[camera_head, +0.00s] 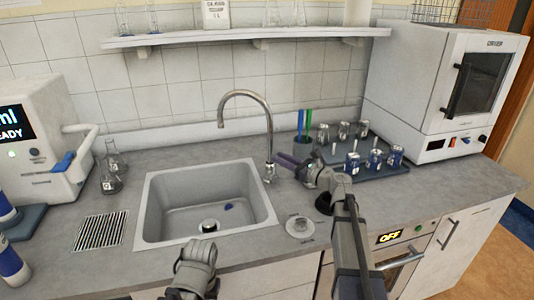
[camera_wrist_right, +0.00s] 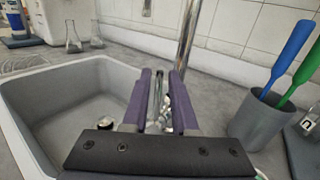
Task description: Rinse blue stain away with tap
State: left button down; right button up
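A small dark blue stain (camera_head: 228,206) lies on the floor of the grey sink (camera_head: 160,195), right of the drain (camera_head: 209,226). The chrome tap (camera_head: 268,130) stands at the sink's back right edge, its spout arching over the basin; no water shows. My right gripper (camera_head: 281,160) is right beside the tap's base. In the right wrist view, its purple fingers (camera_wrist_right: 160,88) are apart, with a thin metal part, probably the tap's lever, in the gap; contact cannot be told. Part of my left arm shows at the bottom, its fingers out of sight.
A grey cup (camera_head: 301,148) with blue and green tools and a dark tray (camera_head: 365,162) of jars stand right of the tap. A round metal fitting (camera_head: 300,226) sits on the front counter. Glass flasks (camera_head: 113,165) and a drain grate (camera_head: 101,230) are left of the sink.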

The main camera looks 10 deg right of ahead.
jog(key=x, duration=0.6)
grip_shut()
dwell(1.4)
